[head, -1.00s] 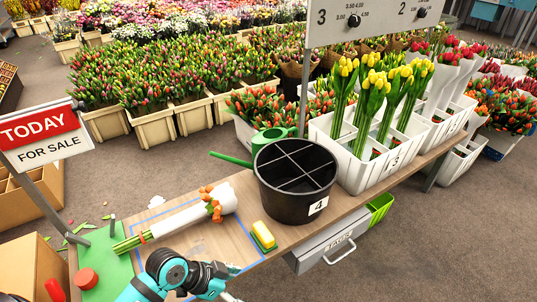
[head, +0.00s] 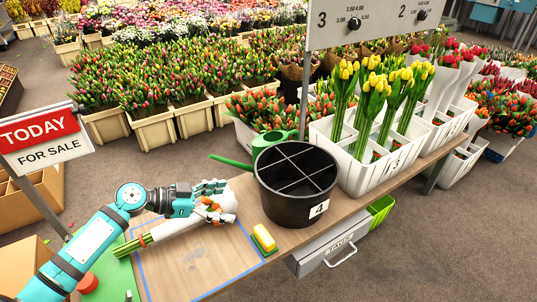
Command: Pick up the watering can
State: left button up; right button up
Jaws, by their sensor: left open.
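The green watering can (head: 263,143) stands at the back of the bench, behind the black bucket (head: 296,211), which hides much of it. Its long spout (head: 231,161) points left. My left gripper (head: 222,197) is open and lies over the white-wrapped tulip bunch (head: 180,224), at its flower end, left of the bucket and apart from the can. I cannot tell whether its fingers touch the wrap. My right gripper is not in view.
A yellow and green sponge (head: 263,238) lies in front of the bucket. White crates with tulips (head: 366,172) stand to its right. A sale sign (head: 43,140) rises at the left. The blue-outlined area (head: 195,262) on the bench is mostly clear.

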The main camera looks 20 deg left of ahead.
aim_at(260, 143)
jog(key=i+j, duration=0.7)
jog(key=i, duration=0.15)
